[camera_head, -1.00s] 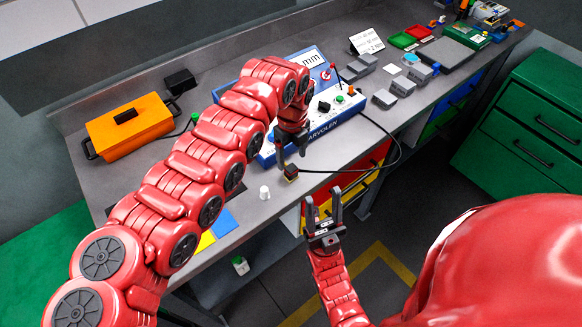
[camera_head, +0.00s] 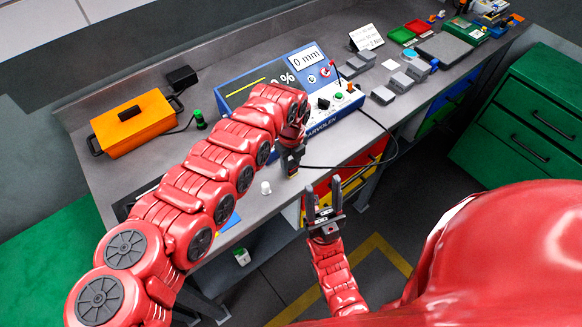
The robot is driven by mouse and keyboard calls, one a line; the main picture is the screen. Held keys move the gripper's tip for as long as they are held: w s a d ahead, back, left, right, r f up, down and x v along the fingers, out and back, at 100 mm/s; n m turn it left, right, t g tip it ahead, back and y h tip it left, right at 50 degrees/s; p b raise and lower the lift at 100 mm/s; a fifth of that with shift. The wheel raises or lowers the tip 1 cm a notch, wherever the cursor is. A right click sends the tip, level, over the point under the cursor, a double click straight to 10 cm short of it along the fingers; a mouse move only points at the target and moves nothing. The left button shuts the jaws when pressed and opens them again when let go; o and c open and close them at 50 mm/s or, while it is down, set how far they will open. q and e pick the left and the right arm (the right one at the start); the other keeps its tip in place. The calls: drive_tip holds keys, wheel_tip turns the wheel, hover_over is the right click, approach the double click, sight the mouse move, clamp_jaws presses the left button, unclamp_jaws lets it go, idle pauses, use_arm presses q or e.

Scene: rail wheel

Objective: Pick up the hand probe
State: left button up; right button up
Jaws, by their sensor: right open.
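The hand probe (camera_head: 292,173), a small dark piece with a yellowish underside, is at the bench's front edge, with a black cable running right to the blue instrument (camera_head: 322,118). My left gripper (camera_head: 290,162) points down at the probe, its fingertips at or around the probe's top. The probe is partly hidden, and I cannot tell whether the fingers are closed on it. My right gripper (camera_head: 324,196) is open and empty, pointing up in front of the bench, a little below and right of the probe.
A small white cylinder (camera_head: 266,188) stands left of the probe. An orange case (camera_head: 134,123) and a green-topped black piece (camera_head: 200,120) are at the left. Grey blocks (camera_head: 401,84) lie right of the instrument. The black cable (camera_head: 385,134) loops over the bench's front edge.

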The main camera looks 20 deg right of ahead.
use_arm(q)
clamp_jaws()
drive_tip(key=shift+r, duration=0.1)
